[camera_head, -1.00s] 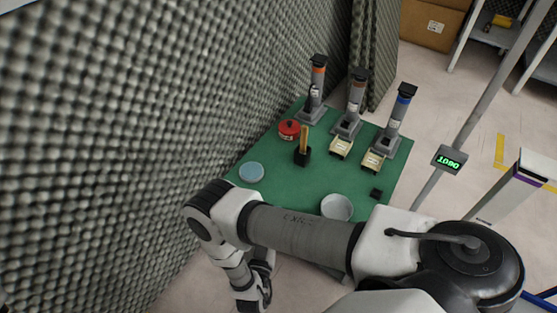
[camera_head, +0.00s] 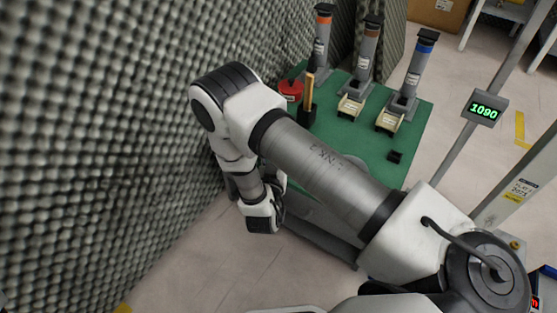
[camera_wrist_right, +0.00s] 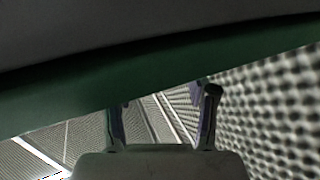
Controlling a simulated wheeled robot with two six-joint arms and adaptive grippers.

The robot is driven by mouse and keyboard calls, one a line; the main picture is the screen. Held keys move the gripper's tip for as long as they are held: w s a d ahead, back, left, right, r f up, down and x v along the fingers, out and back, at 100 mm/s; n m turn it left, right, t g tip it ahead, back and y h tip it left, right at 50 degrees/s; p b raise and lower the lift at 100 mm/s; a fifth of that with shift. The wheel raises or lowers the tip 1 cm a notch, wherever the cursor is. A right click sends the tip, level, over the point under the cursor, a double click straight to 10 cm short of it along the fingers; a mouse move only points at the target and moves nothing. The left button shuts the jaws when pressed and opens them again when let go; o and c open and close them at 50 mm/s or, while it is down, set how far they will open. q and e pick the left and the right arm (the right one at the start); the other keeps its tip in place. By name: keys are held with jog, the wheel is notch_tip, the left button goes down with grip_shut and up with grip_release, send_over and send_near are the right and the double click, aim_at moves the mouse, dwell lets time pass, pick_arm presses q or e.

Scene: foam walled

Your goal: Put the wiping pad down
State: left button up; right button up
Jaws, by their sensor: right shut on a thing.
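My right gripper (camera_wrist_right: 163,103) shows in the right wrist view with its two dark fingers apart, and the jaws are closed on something. The wiping pad cannot be clearly made out between them. A broad dark surface with a green band fills the top of that view, close to the fingertips; I cannot tell what it is. In the head view my right arm reaches across the near-left part of the green table (camera_head: 408,150), its wrist bent down by the front edge. The fingertips are not clear there. My left gripper is not in view.
Three dispensers with orange (camera_head: 322,38), brown (camera_head: 367,50) and blue (camera_head: 418,65) bands stand at the back. A red container (camera_head: 290,90), a black holder with a wooden handle (camera_head: 308,100) and a small black block (camera_head: 395,157) share the table. Foam wall (camera_head: 90,150) rises close on the left.

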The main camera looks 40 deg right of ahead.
jog(key=shift+f, duration=0.9)
jog(key=shift+r, duration=0.2)
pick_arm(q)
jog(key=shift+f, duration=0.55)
pick_arm(e)
jog(key=shift+f, duration=0.1)
jog(key=o, duration=1.3)
jog(key=shift+o, duration=0.2)
